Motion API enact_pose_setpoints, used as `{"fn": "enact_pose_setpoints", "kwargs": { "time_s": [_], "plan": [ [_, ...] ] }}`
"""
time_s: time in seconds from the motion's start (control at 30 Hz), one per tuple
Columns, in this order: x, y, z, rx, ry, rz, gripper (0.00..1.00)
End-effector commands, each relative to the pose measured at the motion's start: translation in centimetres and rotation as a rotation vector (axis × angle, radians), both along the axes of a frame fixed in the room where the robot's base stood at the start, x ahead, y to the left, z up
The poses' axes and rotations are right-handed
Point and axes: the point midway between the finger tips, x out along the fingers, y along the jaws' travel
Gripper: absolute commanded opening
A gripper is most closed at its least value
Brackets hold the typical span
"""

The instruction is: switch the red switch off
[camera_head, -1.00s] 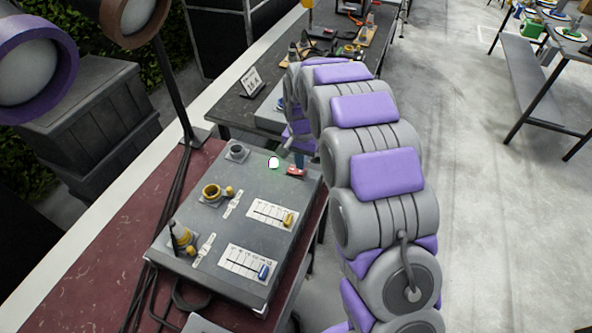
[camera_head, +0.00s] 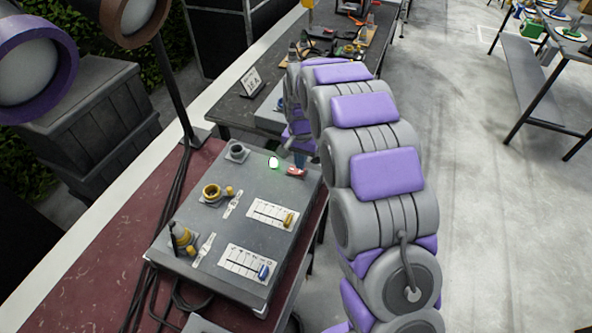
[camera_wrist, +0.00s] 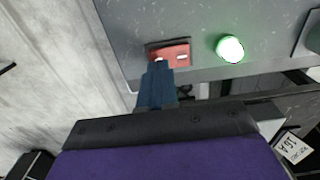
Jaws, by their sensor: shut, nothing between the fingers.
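The red switch (camera_head: 296,171) sits near the far right corner of the grey control box (camera_head: 190,250). In the wrist view the red switch (camera_wrist: 172,53) is close ahead near the panel's edge, and a small white mark shows on its right part. My gripper (camera_wrist: 158,68) is shut and empty, its blue fingertips at the lower left part of the switch. They overlap it in the picture; I cannot tell whether they press on it. The lamp beside the switch (camera_wrist: 230,48) glows green. It also shows in the head view (camera_head: 273,163).
The box also carries a yellow slider (camera_head: 289,219), a blue slider (camera_head: 263,271), and yellow and grey sockets. A lamp stand (camera_head: 172,90) rises at the left. A second table with tools stands behind.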

Motion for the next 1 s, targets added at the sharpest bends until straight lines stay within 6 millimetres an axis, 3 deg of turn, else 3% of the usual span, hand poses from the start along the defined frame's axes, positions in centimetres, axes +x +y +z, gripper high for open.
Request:
{"fn": "enact_pose_setpoints", "kwargs": {
  "time_s": [1.0],
  "plan": [
    [0.0,0.0,-1.4,-0.001,0.001,0.000,0.00]
  ]
}}
